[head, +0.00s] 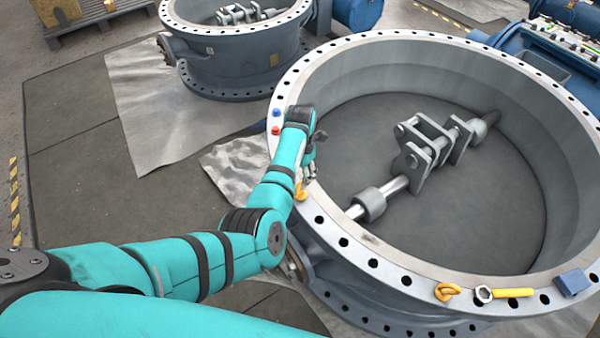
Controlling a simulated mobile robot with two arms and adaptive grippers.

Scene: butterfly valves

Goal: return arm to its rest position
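My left arm (190,265) is teal with dark joint bands. It reaches from the lower left up to the near-left rim of the large valve. My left gripper (309,170) is small in the head view, at the inner edge of the rim, partly hidden by its own wrist. Its finger opening cannot be made out, and I see nothing clearly held. The large grey butterfly valve (345,243) lies open side up, with a shaft and linkage (425,150) across its inside. My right gripper is not in view.
On the rim sit a yellow eyebolt (301,191) close to my gripper, red (276,129) and blue (277,113) pieces, another yellow eyebolt (447,292), a nut (484,295), a yellow stick (514,292) and a blue block (573,282). A second valve (235,68) stands behind.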

